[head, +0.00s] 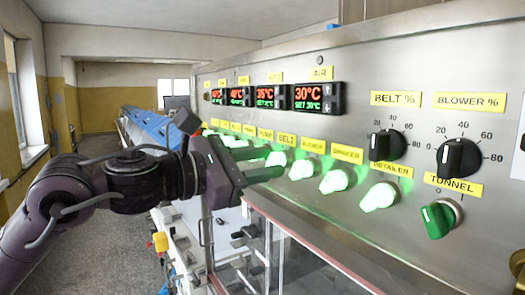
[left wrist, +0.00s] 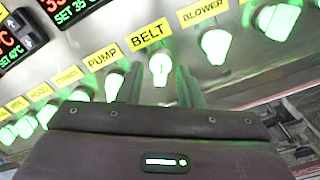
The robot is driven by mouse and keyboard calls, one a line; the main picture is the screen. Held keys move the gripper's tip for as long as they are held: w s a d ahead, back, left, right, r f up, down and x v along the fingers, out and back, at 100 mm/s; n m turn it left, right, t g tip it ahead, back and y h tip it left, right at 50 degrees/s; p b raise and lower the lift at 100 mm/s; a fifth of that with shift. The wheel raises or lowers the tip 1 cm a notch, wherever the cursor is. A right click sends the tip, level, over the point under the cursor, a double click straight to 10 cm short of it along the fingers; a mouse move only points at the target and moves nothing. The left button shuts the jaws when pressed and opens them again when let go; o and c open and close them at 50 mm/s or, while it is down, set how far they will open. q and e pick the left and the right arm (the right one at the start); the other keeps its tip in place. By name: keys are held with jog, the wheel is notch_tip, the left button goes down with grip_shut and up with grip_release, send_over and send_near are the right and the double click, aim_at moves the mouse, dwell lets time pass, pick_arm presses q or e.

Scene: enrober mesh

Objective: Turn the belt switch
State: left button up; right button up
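The belt switch is a lit green knob below the yellow BELT label (head: 287,140) on the steel panel. In the left wrist view the belt switch (left wrist: 160,68) lies ahead between my two fingertips, in line with its label (left wrist: 150,33). My left gripper (head: 275,163) is open, with its fingers pointing at the panel around the belt switch. In the head view the fingers partly cover that switch. I cannot tell whether they touch it. The left gripper also shows in the left wrist view (left wrist: 160,78). My right gripper is not in view.
Lit pump (left wrist: 114,85) and blower (left wrist: 215,46) switches flank the belt switch closely. Lit shaker (head: 335,181) and detailer (head: 380,196) knobs follow to the right, then a tilted, unlit-looking tunnel knob (head: 438,219). Black dials (head: 459,157) and displays (head: 318,97) sit higher.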

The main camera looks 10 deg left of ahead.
pick_arm(q)
jog(key=shift+d, duration=0.2)
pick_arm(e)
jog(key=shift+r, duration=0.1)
pick_arm(q)
jog(key=shift+c, duration=0.4)
jog(key=shift+w, duration=0.1)
jog(key=c, duration=0.5)
grip_shut()
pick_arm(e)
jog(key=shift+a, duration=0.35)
pick_arm(q)
jog(key=shift+n, duration=0.4)
jog(key=shift+n+b, duration=0.4)
jog(key=shift+n, duration=0.5)
jog(key=n, duration=0.3)
jog(key=shift+n, duration=0.3)
jog(key=n, duration=0.5)
jog(key=shift+n+b, duration=0.3)
jog(key=shift+b, duration=0.1)
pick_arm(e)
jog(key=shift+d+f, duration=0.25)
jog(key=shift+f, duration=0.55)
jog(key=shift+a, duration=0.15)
